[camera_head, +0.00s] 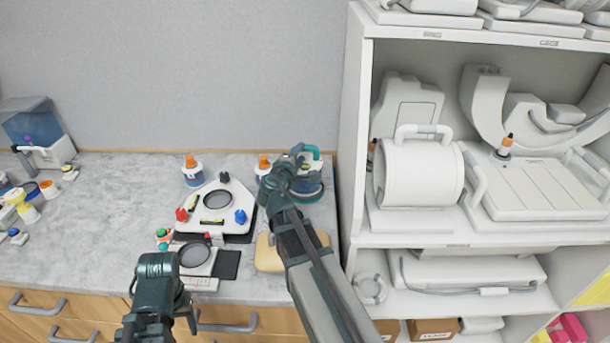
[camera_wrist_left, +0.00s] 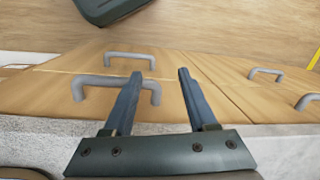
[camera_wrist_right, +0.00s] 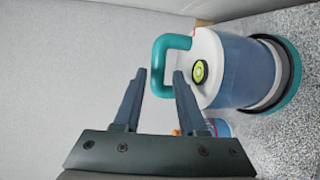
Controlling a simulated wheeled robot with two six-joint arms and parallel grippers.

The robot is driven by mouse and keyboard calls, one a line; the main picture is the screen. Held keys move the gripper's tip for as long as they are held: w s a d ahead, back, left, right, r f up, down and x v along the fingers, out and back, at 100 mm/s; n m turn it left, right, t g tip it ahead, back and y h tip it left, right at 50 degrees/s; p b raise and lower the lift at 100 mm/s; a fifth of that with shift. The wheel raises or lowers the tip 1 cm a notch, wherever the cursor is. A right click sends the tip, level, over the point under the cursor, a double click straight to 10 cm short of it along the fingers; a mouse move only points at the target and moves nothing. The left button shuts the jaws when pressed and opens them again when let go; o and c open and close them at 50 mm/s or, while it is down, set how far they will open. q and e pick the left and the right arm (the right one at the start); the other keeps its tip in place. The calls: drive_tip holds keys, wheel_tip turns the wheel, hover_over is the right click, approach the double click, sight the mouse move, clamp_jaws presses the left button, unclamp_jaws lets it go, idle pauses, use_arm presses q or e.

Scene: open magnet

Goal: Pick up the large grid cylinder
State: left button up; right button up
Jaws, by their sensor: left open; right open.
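The large grid cylinder (camera_wrist_right: 240,70), which I take to be the bluish cylinder with a white top, teal handle and dark-and-teal base, lies sideways in the right wrist view. In the head view the cylinder (camera_head: 309,190) stands on the counter near the shelf, partly hidden by my right arm. My right gripper (camera_wrist_right: 159,74) is open. My left gripper (camera_wrist_left: 160,73) is open and empty, facing the wooden drawers below the counter.
A white tray with coloured knobs (camera_head: 239,193), orange-capped bottles (camera_head: 192,171) and a yellowish pad (camera_head: 267,257) crowd the counter (camera_head: 110,235). The white shelf unit (camera_head: 351,150) stands close to the cylinder's right. Counter space at the left middle is clear.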

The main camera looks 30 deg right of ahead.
drive_tip(key=x, duration=0.4)
drive_tip(key=shift+w+b, duration=0.2)
drive_tip(key=shift+b, duration=0.1)
clamp_jaws()
drive_tip(key=shift+r, duration=0.1)
idle(1.0)
